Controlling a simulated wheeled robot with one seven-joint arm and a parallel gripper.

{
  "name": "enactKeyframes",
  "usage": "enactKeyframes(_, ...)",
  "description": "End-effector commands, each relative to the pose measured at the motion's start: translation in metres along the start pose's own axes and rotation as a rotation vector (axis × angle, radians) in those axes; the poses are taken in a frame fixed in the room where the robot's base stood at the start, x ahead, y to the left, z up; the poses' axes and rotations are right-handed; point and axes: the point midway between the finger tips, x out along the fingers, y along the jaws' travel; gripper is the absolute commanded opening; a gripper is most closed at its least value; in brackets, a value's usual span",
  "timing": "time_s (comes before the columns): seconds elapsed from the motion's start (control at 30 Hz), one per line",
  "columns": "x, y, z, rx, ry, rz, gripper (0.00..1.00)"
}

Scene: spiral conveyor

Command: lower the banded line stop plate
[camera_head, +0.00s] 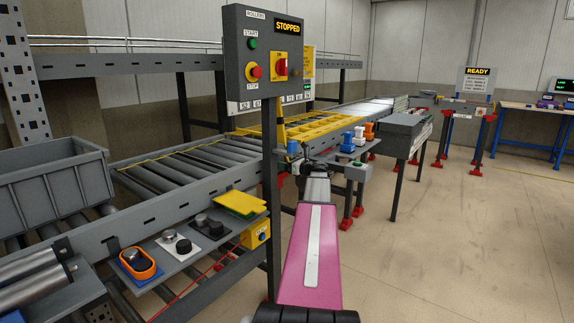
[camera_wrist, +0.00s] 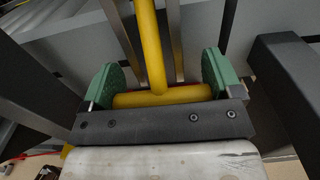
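In the wrist view, a yellow T-shaped handle (camera_wrist: 150,45) stands between my gripper's green finger pads. Its crossbar (camera_wrist: 160,97) lies close to the palm and spans most of the gap. My gripper (camera_wrist: 162,78) has its fingers wide apart, one at each end of the crossbar; I cannot tell whether the pads touch it. In the head view, my gripper (camera_head: 308,165) is at the conveyor side, just right of the control post. A yellow upright (camera_head: 281,122) stands behind that post. I cannot make out the banded stop plate for certain.
The control box (camera_head: 263,58) reads STOPPED and its post is close left of my arm. A yellow frame (camera_head: 335,124) crosses the conveyor rollers (camera_head: 180,170). A shelf with knobs (camera_head: 183,242) and a grey bin (camera_head: 55,182) are at left. Floor at right is clear.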

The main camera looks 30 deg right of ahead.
Motion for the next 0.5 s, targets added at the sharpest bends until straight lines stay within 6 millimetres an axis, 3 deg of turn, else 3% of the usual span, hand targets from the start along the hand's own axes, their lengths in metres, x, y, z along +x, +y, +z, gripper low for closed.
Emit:
enactKeyframes(0.27, -0.005, 0.001, 0.002, -0.001, 0.055, 0.001, 0.42)
enactKeyframes(0.5, -0.015, 0.000, 0.009, -0.003, 0.210, 0.000, 0.42)
